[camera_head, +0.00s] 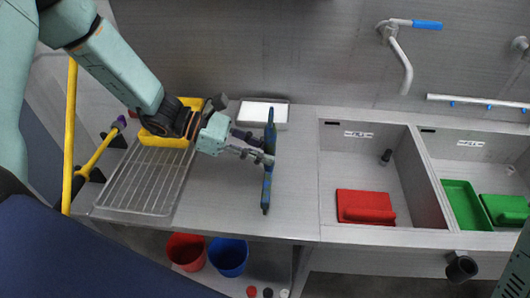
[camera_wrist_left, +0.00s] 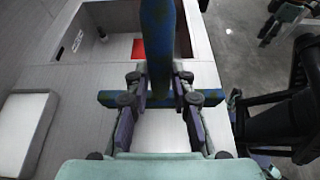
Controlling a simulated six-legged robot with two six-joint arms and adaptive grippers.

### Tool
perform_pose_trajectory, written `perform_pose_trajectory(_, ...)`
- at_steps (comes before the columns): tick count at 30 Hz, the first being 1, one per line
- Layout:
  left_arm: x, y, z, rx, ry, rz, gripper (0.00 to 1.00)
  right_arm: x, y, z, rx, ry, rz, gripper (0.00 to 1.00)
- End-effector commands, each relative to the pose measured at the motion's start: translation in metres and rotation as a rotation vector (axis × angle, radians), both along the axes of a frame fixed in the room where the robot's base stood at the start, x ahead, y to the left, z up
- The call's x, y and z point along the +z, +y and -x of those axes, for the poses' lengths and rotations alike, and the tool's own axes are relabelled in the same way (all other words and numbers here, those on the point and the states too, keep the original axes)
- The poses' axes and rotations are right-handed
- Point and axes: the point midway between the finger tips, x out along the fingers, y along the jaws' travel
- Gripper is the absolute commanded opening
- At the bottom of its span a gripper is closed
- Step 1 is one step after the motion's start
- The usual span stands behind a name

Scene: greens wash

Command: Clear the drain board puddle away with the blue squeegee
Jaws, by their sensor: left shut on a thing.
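The blue squeegee (camera_head: 268,184) is in my left gripper (camera_head: 266,157), which is shut on it above the bare drain board (camera_head: 222,195). In the head view its long, narrow shape runs up and down the picture. In the left wrist view the squeegee (camera_wrist_left: 158,35) shows as a thick blue bar between the fingers, with a thinner blue bar crossing behind them. I cannot make out a puddle on the board. Whether the squeegee touches the board is unclear. I cannot make out my right gripper.
A wire rack (camera_head: 150,180) and yellow tub (camera_head: 168,140) lie left. A white tray (camera_head: 263,113) stands at the back. The sink right of the board holds a red item (camera_head: 365,206); green items (camera_head: 462,207) lie farther right. Red (camera_head: 186,252) and blue (camera_head: 228,257) buckets stand below.

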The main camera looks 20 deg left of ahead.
Motion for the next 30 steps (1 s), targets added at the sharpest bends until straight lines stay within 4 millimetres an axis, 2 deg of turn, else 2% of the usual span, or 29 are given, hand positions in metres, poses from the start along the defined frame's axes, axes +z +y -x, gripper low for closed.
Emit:
perform_pose_trajectory(15, 0.05, 0.0, 0.0, -0.003, -0.002, 0.001, 0.0, 0.04, 0.0, 0.0, 0.0, 0.0, 0.0, 0.4)
perform_pose_trajectory(30, 0.053, -0.001, 0.0, -0.004, -0.001, 0.002, 0.0, 0.042, 0.0, 0.0, 0.0, 0.0, 0.0, 0.4)
